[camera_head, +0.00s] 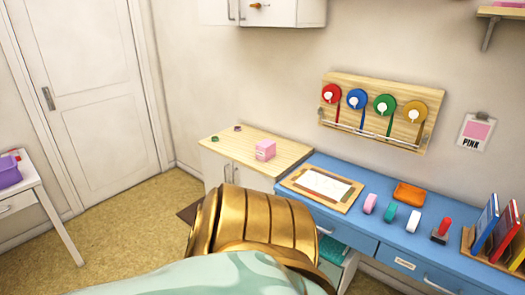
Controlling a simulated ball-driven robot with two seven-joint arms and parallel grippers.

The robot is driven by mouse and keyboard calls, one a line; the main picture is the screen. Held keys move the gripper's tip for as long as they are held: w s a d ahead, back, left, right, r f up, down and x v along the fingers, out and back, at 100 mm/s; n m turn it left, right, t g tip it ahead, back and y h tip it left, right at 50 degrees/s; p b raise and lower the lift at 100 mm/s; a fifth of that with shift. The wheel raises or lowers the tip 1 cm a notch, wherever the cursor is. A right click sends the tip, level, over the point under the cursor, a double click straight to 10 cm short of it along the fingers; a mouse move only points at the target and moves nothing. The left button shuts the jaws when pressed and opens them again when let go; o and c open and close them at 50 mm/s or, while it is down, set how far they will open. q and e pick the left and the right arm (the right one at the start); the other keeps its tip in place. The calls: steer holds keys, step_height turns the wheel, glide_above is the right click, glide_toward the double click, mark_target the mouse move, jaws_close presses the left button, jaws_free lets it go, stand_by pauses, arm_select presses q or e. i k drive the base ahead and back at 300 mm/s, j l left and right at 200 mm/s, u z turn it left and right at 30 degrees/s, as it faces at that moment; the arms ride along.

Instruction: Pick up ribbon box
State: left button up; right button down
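A small pink box (265,150) sits on the wooden top of the corner cabinet, left of the blue desk; it is the likeliest ribbon box, but its label is too small to read. A wall board (395,93) holds ribbon rolls in red (331,93), blue (357,98), green (384,104) and yellow (414,111), with ribbon ends hanging down. Neither of my grippers shows. A large golden part of my own body fills the lower middle and hides part of the cabinet and desk fronts.
The blue desk (345,205) holds a wooden board with paper (322,185), small pink, green and white rolls, an orange item (409,194), a red-handled stamp (441,230) and books (498,228). A white table (20,190) with a purple bin (8,172) stands left. Floor before the door is clear.

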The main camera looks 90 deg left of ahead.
mark_target(266, 150)
steer(key=u, duration=2.6)
steer(key=i+u, duration=0.15)
